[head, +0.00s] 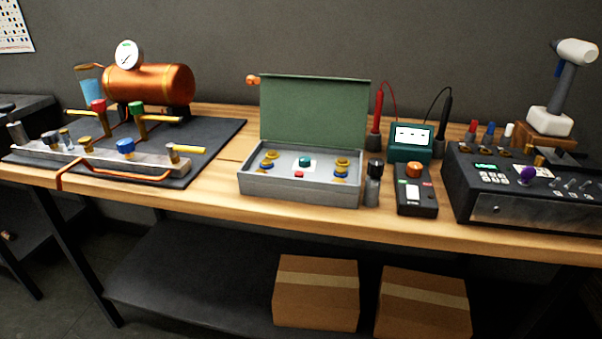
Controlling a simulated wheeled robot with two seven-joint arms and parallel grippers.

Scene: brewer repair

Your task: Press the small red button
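A small red button (299,174) sits on the inner face of a grey metal box (300,190), near its front edge. The box stands open on the wooden workbench, with its green lid (314,108) raised at the back. Behind the red button is a teal knob (305,161) on a white patch. Brass and blue fittings (341,168) sit to the right and left of it. Nothing covers the red button. Neither of my grippers shows in the head view.
A dark handheld device with an orange knob (414,170), a small dark bottle (373,184) and a teal meter (410,142) stand right of the box. A black control unit (520,205) is at far right. A copper boiler (150,84) stands left. Bare wood (215,178) lies left of the box.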

